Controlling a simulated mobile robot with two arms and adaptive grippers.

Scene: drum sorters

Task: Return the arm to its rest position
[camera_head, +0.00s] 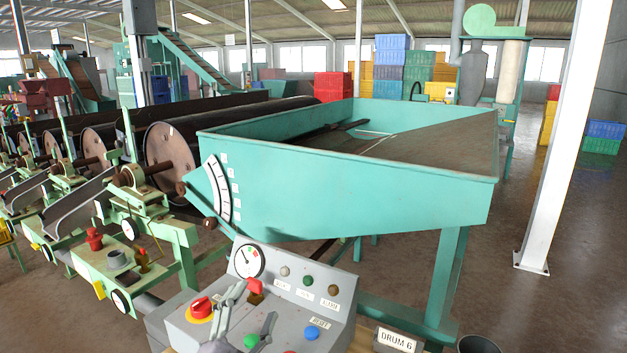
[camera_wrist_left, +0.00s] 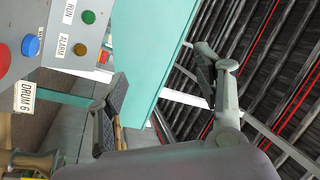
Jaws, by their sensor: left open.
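My left gripper (camera_head: 251,305) is at the bottom of the head view, in front of the grey control panel (camera_head: 338,297). Its two grey fingers are spread apart and point up over the panel, with nothing between them. In the left wrist view the gripper (camera_wrist_left: 160,78) is also open and empty, and its fingers cover part of the background. I cannot tell whether a finger touches the panel. My right gripper is not in view.
The panel has a red knob (camera_head: 201,306), a red switch (camera_head: 255,287), a green button (camera_head: 251,341) and a blue button (camera_head: 311,332). A large teal hopper (camera_head: 350,195) stands behind it. A white post (camera_head: 565,140) stands right, with open floor around it.

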